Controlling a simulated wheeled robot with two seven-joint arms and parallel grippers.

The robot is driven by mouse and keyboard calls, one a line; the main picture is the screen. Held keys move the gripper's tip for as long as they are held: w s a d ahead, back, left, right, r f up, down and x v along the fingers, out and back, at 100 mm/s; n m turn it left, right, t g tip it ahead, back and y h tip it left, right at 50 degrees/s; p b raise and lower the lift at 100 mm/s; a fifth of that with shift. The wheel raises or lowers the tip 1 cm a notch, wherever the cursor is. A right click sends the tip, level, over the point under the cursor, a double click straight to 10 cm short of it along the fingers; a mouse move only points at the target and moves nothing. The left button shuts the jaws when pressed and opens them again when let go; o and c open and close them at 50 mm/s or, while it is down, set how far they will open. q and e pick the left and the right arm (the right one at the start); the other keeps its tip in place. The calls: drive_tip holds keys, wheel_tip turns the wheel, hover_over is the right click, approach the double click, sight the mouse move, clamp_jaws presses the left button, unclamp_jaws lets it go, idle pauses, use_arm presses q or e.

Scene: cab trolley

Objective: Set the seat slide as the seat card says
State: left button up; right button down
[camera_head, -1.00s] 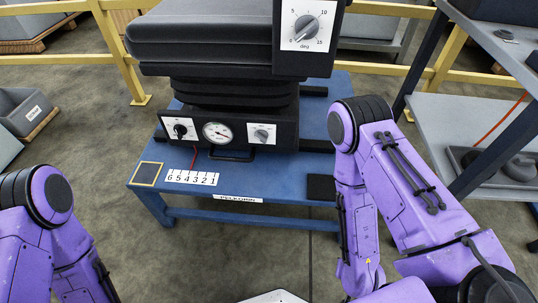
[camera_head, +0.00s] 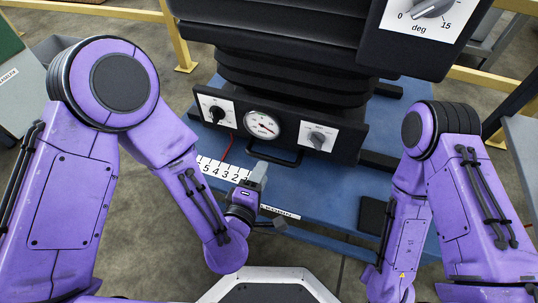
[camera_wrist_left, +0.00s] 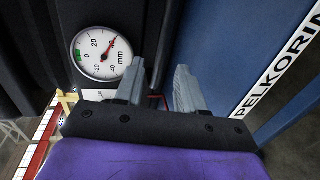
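The black seat (camera_head: 275,30) stands on a blue bench (camera_head: 330,205). A black bar handle (camera_head: 272,155) sits low on its front, under a panel with a round gauge (camera_head: 262,125). A white number strip (camera_head: 222,170) lies on the bench, with a thin red pointer (camera_head: 227,146) behind it. My left gripper (camera_head: 257,178) is in front of the handle and over the strip's right end. In the left wrist view its fingers (camera_wrist_left: 160,80) are apart with nothing clearly held. The gauge (camera_wrist_left: 103,53) there has a red needle tilted up right. My right gripper is out of frame. No readable seat card shows.
A left knob (camera_head: 216,113) and a right knob (camera_head: 317,140) flank the gauge. A larger dial marked deg (camera_head: 430,8) is at upper right. A dark pad (camera_head: 374,215) lies on the bench. Yellow rails (camera_head: 180,40) stand behind.

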sight(267, 156)
use_arm(q)
drive_tip(key=b+x, duration=0.1)
drive_tip(key=x, duration=0.6)
drive_tip(key=shift+w, duration=0.1)
clamp_jaws()
drive_tip(key=shift+a+r, duration=0.1)
drive_tip(key=shift+a, duration=0.15)
drive_tip(key=shift+w, duration=0.1)
unclamp_jaws()
